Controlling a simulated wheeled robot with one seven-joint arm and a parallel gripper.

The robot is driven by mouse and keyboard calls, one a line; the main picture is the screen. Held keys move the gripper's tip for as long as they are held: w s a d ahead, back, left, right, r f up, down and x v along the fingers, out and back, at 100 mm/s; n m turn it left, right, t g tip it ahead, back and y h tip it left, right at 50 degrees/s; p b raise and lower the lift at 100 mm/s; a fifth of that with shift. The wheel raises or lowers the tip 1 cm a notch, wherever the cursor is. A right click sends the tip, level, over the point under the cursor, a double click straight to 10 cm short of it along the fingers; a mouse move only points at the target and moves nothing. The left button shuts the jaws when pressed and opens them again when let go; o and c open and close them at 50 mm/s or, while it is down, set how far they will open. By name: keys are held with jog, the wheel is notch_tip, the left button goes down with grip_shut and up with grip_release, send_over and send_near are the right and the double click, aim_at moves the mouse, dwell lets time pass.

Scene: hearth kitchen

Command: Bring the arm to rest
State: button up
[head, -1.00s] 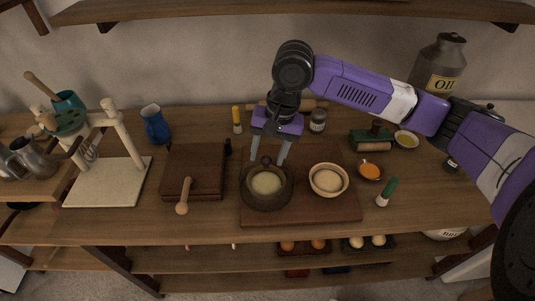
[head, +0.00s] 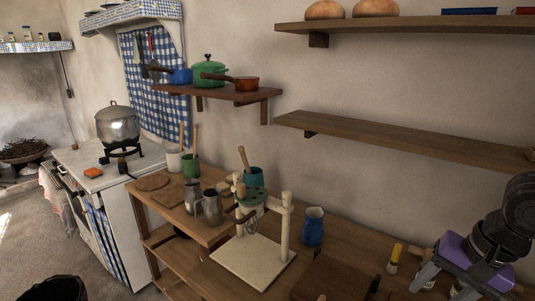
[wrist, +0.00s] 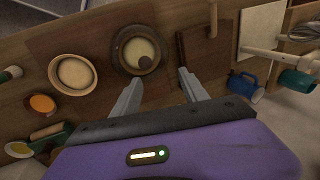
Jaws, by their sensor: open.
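My gripper (head: 440,283) is at the lower right of the head view, purple and black, with its two grey fingers apart and nothing between them. In the wrist view my gripper (wrist: 161,88) is open above the worktop, its fingers pointing towards a dark bowl (wrist: 140,50) with pale contents and a dark round thing at its rim. A gap shows between the fingertips and the bowl. The rest of my arm is mostly outside the head view.
A lighter bowl (wrist: 73,73) and a small orange dish (wrist: 42,104) stand beside the dark bowl. A blue jug (head: 313,226) and a cream stand (head: 254,259) are left of my gripper. Empty wall shelf (head: 400,136) hangs above. A pot (head: 118,124) sits on the stove.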

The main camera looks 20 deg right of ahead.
jog(key=w+a+r+n+t, duration=0.1)
jog(key=w+r+n+t, duration=0.2)
jog(key=w+r+t, duration=0.4)
jog(key=w+a+r+n+t+y, duration=0.1)
jog(key=w+a+r+t, duration=0.25)
jog(key=r+t, duration=0.35)
jog(key=w+a+r+n+t+y, duration=0.1)
jog(key=w+a+r+t, duration=0.25)
jog(key=r, duration=0.55)
jog(key=s+a+f+n+g+h, duration=0.1)
jog(key=s+a+f, duration=0.3)
jog(key=s+f, duration=0.6)
jog(key=s+a+f+n+g+h, duration=0.1)
jog(key=s+a+f, duration=0.3)
jog(key=s+f, duration=0.7)
jog(key=s+a+f+n+g+h, duration=0.1)
jog(key=s+a+f+n+g, duration=0.2)
jog(key=s+f, duration=0.8)
jog(key=s+a, duration=0.2)
jog(key=s, duration=0.5)
jog(key=shift+s+n+g, duration=0.15)
jog(key=shift+n+g, duration=0.15)
jog(key=shift+g, duration=0.05)
